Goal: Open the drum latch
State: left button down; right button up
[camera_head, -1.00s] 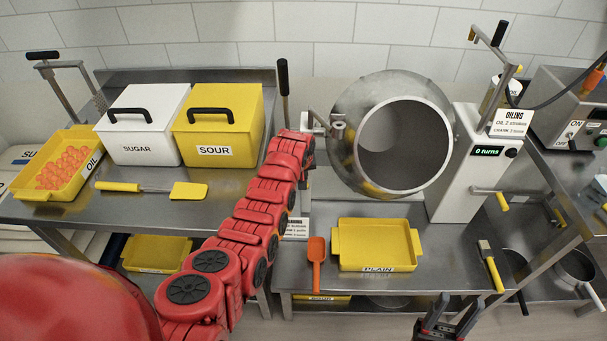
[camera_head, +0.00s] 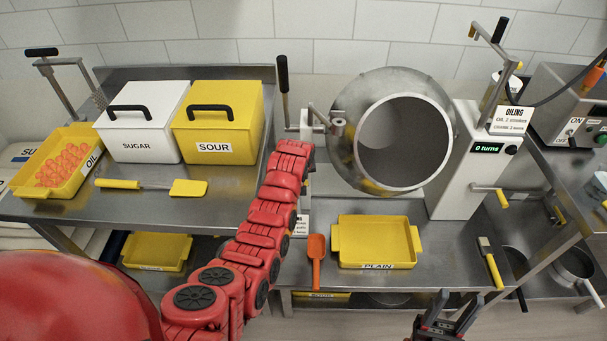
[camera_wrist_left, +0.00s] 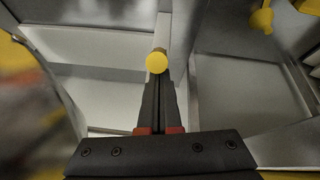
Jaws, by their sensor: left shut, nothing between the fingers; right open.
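The steel drum (camera_head: 362,95) has its round mouth facing front. A small metal fitting with a grey knob (camera_head: 338,126) sits at its left side; I cannot tell if this is the latch. My left arm reaches up to just left of the drum, and its gripper is hidden in the head view. In the left wrist view my left gripper (camera_wrist_left: 158,80) is shut and empty. A round yellow end of a rod (camera_wrist_left: 156,62) shows right at its fingertips; contact is unclear. My right gripper (camera_head: 457,303) is open and empty at the bottom edge, below the table front.
A black-handled lever (camera_head: 283,75) stands upright left of the drum. A grey control box (camera_head: 470,165) with a display reading 0 turns stands right of it. The yellow PLAIN tray (camera_head: 377,222) and an orange scoop (camera_head: 316,258) lie below. Sugar (camera_head: 142,125) and sour (camera_head: 217,125) bins stand left.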

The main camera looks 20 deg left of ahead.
pick_arm(q)
jog(key=shift+s+f, duration=0.1)
jog(key=shift+s+d+f+t, duration=0.2)
jog(key=shift+s+f+t, duration=0.1)
jog(key=shift+s+t, duration=0.2)
jog(key=shift+s+d+f+t+y+b, duration=0.1)
jog(key=shift+s+f+t+y+b, duration=0.3)
jog(key=shift+b, duration=0.35)
jog(key=shift+s+d+f+t+y+b, duration=0.2)
jog(key=shift+s+f+t+b, duration=0.65)
jog(key=shift+b, duration=0.8)
jog(key=shift+s+d+f+t+y+b, duration=0.25)
jog(key=shift+f+t+b, duration=0.25)
jog(key=shift+t+b, duration=0.95)
jog(key=shift+s+d+f+t+y+b, duration=0.15)
jog(key=shift+s+f+t+b, duration=0.5)
jog(key=shift+b, duration=1.25)
jog(key=shift+a, duration=0.1)
